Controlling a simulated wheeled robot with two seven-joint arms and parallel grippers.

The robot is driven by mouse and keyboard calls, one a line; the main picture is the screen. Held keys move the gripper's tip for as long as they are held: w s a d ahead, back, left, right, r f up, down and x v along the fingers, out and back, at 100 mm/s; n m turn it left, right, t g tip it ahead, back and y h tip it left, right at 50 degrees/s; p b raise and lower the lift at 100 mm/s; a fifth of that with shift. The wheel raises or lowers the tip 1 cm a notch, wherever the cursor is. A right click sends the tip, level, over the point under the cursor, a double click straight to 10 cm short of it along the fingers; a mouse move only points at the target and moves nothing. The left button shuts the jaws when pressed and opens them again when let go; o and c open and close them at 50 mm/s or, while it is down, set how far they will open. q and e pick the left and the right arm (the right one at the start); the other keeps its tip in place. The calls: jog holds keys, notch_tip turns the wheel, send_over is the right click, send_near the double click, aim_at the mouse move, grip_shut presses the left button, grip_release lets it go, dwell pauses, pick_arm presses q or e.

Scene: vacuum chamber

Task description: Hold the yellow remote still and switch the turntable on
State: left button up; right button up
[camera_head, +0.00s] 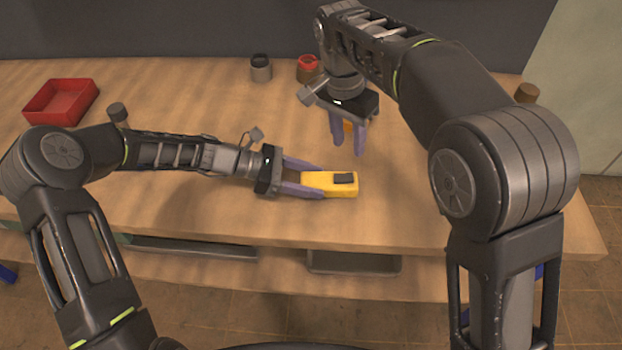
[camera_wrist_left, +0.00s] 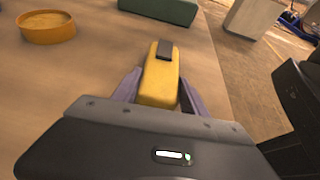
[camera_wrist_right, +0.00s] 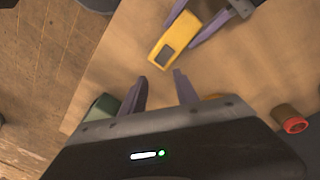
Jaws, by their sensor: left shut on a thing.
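The yellow remote (camera_head: 318,180) lies near the table's front, with a dark button (camera_head: 344,178) at its far end. My left gripper (camera_head: 321,182) is shut on its near end, one finger on each side. The left wrist view shows the remote (camera_wrist_left: 159,82) between the fingers. My right gripper (camera_head: 349,148) points down, open and empty, behind and slightly right of the remote. In the right wrist view the remote (camera_wrist_right: 175,42) lies beyond the open fingers (camera_wrist_right: 161,80). I cannot make out a turntable for certain.
A red tray (camera_head: 62,101) is at the back left. A dark-topped container (camera_head: 261,68) and a red-topped one (camera_head: 307,66) stand at the back. An orange round dish (camera_wrist_left: 46,27) shows in the left wrist view.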

jog(key=shift+w+d, duration=0.1)
jog(key=shift+d, duration=0.3)
jog(key=c, duration=0.3)
jog(key=shift+y, duration=0.7)
jog(key=d, duration=0.2)
jog(key=w+d, duration=0.1)
jog(key=d, duration=0.1)
jog(key=shift+r, duration=0.35)
jog(key=c, duration=0.5)
jog(key=n, duration=0.1)
jog(key=r+n, duration=0.1)
jog(key=n, duration=0.1)
jog(key=shift+d+y, duration=0.4)
jog(key=r+n, duration=0.1)
jog(key=n, duration=0.6)
jog(key=a+r+n+y, duration=0.1)
jog(key=n, duration=0.7)
jog(key=s+r+n+y, duration=0.1)
jog(key=n, duration=0.7)
jog(key=shift+a+r, duration=0.2)
jog(key=shift+a, duration=0.2)
